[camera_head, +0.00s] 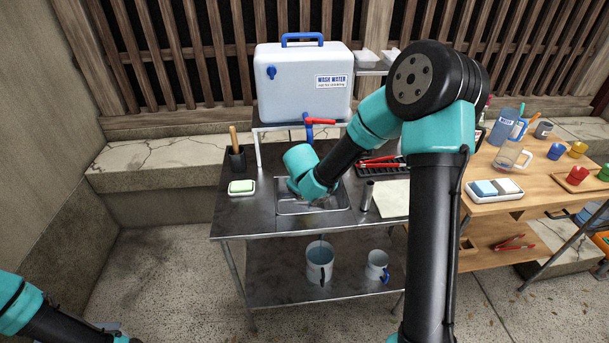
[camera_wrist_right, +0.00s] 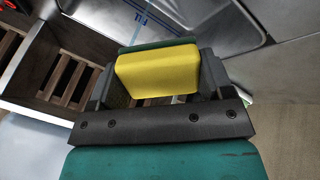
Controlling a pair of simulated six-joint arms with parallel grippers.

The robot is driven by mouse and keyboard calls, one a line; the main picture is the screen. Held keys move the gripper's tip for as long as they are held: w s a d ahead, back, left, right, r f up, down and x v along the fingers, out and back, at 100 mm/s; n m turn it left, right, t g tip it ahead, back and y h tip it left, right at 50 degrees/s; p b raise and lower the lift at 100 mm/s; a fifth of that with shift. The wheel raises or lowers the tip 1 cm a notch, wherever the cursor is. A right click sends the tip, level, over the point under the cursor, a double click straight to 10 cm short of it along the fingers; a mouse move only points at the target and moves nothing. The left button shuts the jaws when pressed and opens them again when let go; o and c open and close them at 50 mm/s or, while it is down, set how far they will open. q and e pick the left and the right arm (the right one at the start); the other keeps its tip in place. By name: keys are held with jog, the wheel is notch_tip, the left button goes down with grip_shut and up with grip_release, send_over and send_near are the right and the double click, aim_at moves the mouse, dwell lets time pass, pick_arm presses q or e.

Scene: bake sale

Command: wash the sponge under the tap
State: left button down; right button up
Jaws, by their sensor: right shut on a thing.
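The yellow sponge with a green layer (camera_wrist_right: 158,72) is between the two fingers of my right gripper (camera_wrist_right: 160,80), which is shut on it in the right wrist view. In the head view my right wrist is over the metal sink (camera_head: 338,204), and it hides the gripper and sponge. The blue tap (camera_head: 308,130) with a red lever (camera_head: 321,121) is just behind and above my wrist, under the white wash water tank (camera_head: 303,88).
A soap dish with a green bar (camera_head: 241,187) and a dark holder (camera_head: 236,158) stand left of the sink. A black rack with red-handled tools (camera_head: 380,163) and a pale board (camera_head: 392,199) lie to the right.

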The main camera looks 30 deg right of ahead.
jog(key=shift+s+a, duration=0.55)
jog(key=shift+s, duration=0.25)
dwell(1.1)
jog(key=s+a+r, duration=0.2)
jog(key=s+r, duration=0.2)
jog(key=shift+s+a, duration=0.15)
jog(key=shift+a, duration=0.1)
dwell(0.4)
dwell(0.4)
